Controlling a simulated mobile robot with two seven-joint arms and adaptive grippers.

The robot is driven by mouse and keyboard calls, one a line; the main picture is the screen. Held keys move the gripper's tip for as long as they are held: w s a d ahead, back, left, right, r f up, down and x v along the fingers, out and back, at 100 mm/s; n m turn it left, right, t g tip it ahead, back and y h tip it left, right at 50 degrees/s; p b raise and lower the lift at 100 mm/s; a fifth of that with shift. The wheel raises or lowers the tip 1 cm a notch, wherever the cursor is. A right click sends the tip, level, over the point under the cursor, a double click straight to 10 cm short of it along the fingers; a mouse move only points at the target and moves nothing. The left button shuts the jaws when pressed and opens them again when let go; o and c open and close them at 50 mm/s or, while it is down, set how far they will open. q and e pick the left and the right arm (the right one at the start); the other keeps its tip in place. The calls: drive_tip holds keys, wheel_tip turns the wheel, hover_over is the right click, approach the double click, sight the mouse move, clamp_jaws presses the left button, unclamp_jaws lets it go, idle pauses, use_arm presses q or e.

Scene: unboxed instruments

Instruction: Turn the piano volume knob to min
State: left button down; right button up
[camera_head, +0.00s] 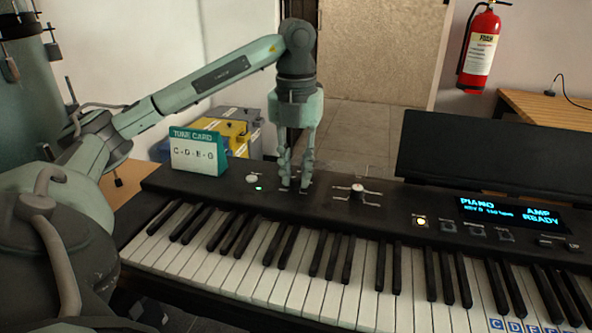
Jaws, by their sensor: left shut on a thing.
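The black electronic piano (222,185) lies across the view, with its control panel above the white and black keys. My left gripper (294,183) points straight down at the left part of this panel. It is shut on a small piano knob there, which its fingers mostly hide. White marks show on the panel around the fingertips. A second, silver knob (357,189) stands free to the right, with marking lines around it. I cannot read which label either knob bears. My right gripper is not in view.
A lit display (511,213) reads PIANO and AMP READY, with several buttons beside it. A black music rest (480,150) rises at the right. Yellow and grey cases (232,125) stand behind.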

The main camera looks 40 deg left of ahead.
sight(296, 178)
use_arm(q)
drive_tip(key=n, duration=0.4)
drive_tip(key=shift+n, duration=2.3)
drive_tip(key=c, duration=1.4)
unclamp_jaws()
drive_tip(key=shift+o, duration=0.2)
wheel_tip(296, 178, up, 12)
